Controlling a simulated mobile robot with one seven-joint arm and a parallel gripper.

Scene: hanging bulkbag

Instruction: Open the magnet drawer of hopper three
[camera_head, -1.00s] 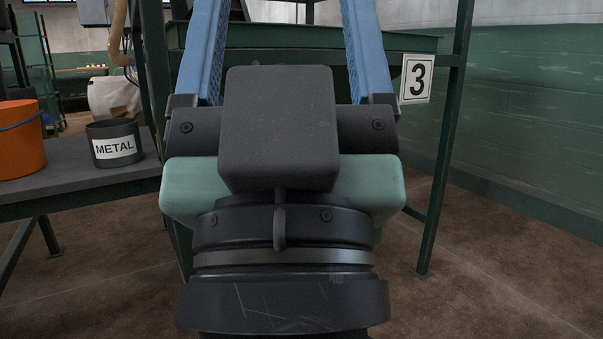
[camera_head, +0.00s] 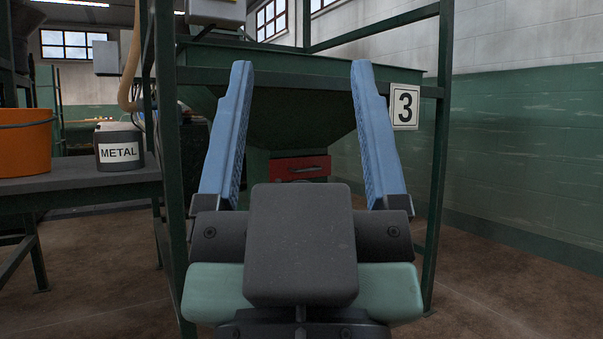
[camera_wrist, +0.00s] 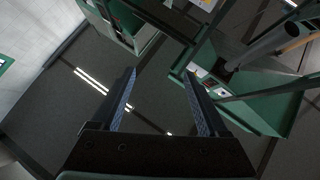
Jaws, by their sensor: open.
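My gripper (camera_head: 305,75) has two blue fingers spread wide apart and empty. In the head view the red drawer appears between the fingers, beyond them. In the wrist view my gripper (camera_wrist: 163,80) is open over bare floor; I cannot make out the red drawer there.
A dark table (camera_head: 80,184) on the left holds an orange bucket (camera_head: 24,145) and a container labelled METAL (camera_head: 118,147). Green frame posts stand left and right (camera_head: 440,150) of the drawer. Brown floor is clear at the right, by the green and white wall (camera_head: 530,150).

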